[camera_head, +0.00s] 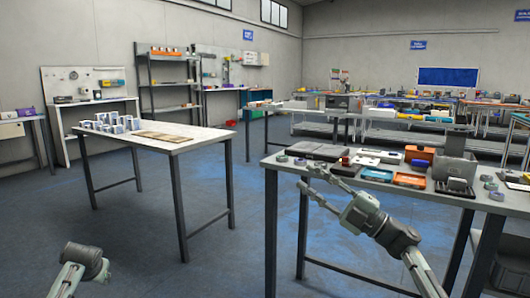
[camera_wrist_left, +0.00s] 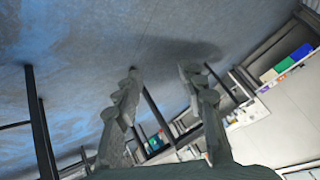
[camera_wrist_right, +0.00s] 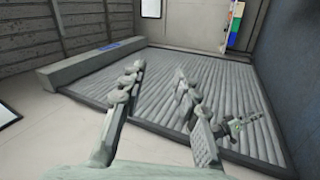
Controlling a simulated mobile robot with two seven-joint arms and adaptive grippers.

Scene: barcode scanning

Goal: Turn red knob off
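I cannot make out a red knob in any view. My right gripper (camera_head: 304,175) is in front of the near right table, by its front left edge. Its two fingers are apart and empty, as the right wrist view also shows (camera_wrist_right: 159,69). My left arm shows at the lower left of the head view, but its fingers do not show there. In the left wrist view my left gripper (camera_wrist_left: 158,70) has its fingers apart with nothing between them, over blue-grey floor.
The near right table (camera_head: 278,162) bears dark cases, an orange box (camera_head: 420,152), a grey device (camera_head: 455,169) and small round items. Another table (camera_head: 190,134) at the left holds white boxes (camera_head: 112,122) and a brown board (camera_head: 160,136). Open floor lies between the tables.

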